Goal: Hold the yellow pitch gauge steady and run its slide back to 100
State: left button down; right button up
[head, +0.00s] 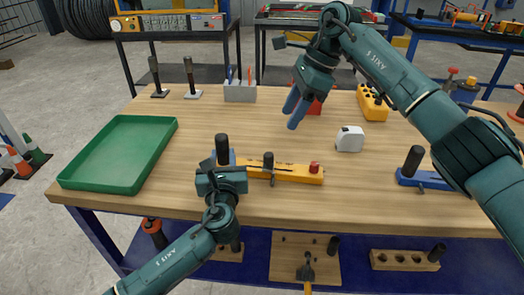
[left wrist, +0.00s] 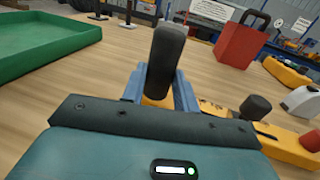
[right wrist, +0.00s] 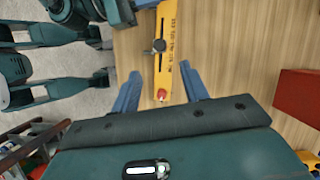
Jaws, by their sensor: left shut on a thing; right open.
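The yellow pitch gauge (head: 290,173) lies on the wooden bench near its front edge. It has a black upright handle (head: 222,148) at its left end, a slide with a black knob (head: 268,160), and a red knob (head: 314,167) at its right end. My left gripper (head: 221,168) is shut around the base of the handle; the left wrist view shows the handle (left wrist: 165,55) upright between its fingers. My right gripper (head: 294,106) is open and empty above the bench, behind the gauge. In the right wrist view the gauge (right wrist: 165,45) lies below and beyond its fingers. The scale reading is too small to tell.
A green tray (head: 85,184) lies at the left. A white tape measure (head: 350,139), a yellow block (head: 372,104) and a blue gauge (head: 433,184) are at the right. A red object (head: 316,107) stands behind my right gripper. The bench between tray and gauge is clear.

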aim_at(270, 154)
jog(key=x, duration=1.1)
jog(key=shift+a+f, duration=0.1)
jog(key=shift+f, duration=0.25)
jog(key=shift+c, duration=0.5)
grip_shut()
